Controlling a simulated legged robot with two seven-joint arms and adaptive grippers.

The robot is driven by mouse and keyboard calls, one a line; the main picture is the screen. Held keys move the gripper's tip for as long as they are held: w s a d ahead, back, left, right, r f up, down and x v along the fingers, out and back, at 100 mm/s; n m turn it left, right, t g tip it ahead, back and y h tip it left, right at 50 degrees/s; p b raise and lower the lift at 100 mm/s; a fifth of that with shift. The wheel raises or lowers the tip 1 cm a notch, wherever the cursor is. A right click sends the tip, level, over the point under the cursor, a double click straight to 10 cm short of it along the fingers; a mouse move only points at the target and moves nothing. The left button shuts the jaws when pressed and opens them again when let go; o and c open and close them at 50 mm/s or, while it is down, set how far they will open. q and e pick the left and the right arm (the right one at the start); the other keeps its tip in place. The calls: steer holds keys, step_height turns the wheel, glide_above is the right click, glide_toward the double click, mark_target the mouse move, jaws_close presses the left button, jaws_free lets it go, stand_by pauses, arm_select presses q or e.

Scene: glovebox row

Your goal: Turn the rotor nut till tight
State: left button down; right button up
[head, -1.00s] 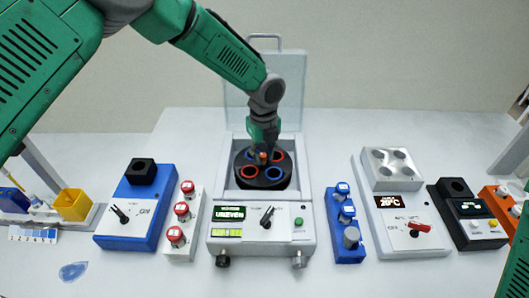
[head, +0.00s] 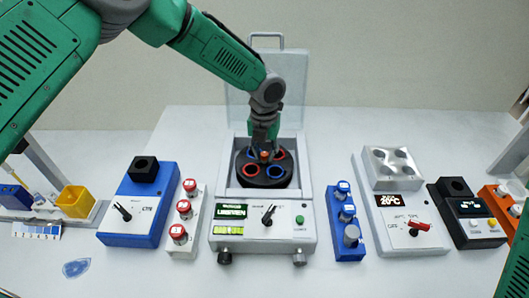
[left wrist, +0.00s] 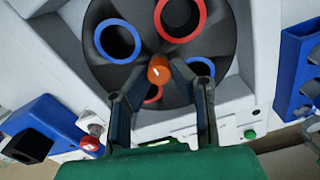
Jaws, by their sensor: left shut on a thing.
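The rotor nut (head: 264,155) is a small orange knob at the centre of the black rotor (head: 263,182). The rotor sits in the open bowl of the white centrifuge (head: 224,212) and has red-ringed and blue-ringed holes. My left gripper (head: 264,150) reaches down from above and is shut on the nut. In the left wrist view the nut (left wrist: 159,70) sits between the fingertips, with its top showing a small pale mark. The fingers hide part of the rotor there. My right gripper is not in view.
The clear lid (head: 278,85) stands open behind the rotor. A blue device (head: 135,200) and a rack of red-capped vials (head: 182,225) stand left. A blue vial rack (head: 345,235) and a white heater block (head: 392,170) stand right. The front table is mostly clear.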

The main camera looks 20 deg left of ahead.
mark_target(265, 152)
arm_select(q)
steer(key=shift+w+r+m, duration=0.15)
steer(key=shift+w+m, duration=0.1)
steer(key=shift+m, duration=0.15)
stand_by(0.4)
steer(key=c, duration=1.4)
jaws_free()
steer(key=shift+w+f, duration=0.1)
steer(key=shift+f, duration=0.1)
steer(key=shift+r, duration=0.45)
step_height(265, 152, up, 11)
